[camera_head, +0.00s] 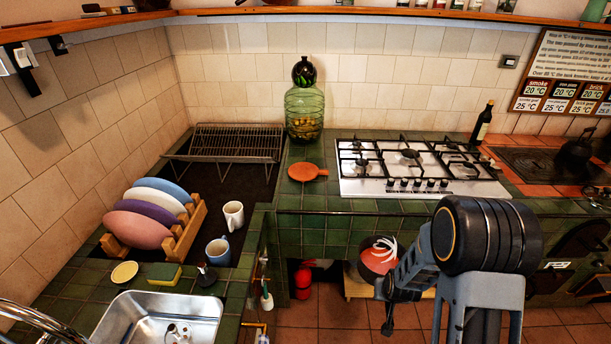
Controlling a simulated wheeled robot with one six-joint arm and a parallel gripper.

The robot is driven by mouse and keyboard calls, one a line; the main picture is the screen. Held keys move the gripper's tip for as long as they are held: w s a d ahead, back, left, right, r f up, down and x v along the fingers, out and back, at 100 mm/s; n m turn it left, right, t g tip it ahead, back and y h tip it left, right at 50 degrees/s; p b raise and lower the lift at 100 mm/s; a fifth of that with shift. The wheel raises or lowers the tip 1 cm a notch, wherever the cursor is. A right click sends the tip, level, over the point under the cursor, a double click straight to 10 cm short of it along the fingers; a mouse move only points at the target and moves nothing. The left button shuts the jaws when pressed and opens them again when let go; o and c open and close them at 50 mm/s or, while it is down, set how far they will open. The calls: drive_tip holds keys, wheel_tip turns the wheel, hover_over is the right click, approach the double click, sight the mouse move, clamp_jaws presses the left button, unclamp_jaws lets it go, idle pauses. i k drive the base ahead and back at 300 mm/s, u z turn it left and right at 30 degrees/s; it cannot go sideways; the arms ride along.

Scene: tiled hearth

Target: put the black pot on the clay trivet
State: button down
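The black pot (577,152) appears to be the dark round vessel at the right edge, on a dark plate set in the orange-tiled hearth. The clay trivet (306,172) seems to be the flat, round orange piece with a short handle. It lies on the green tiled counter, left of the gas hob, with nothing on it. My gripper (386,312) is low in front of the counter, below the hob and far from both. My arm partly hides it, and its fingers are too small and dark to read.
The gas hob (418,168) lies between trivet and pot, with a dark bottle (482,122) at its right. A green glass jar (304,112) stands behind the trivet. A dish rack (182,232), mugs and a sink (158,322) are at left.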

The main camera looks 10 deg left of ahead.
sight(309, 178)
drive_tip(key=k, duration=0.4)
drive_tip(key=z, duration=1.6)
drive_tip(key=i, duration=1.25)
drive_tip(key=u, duration=3.2)
drive_tip(key=i, duration=0.4)
drive_tip(key=u, duration=0.1)
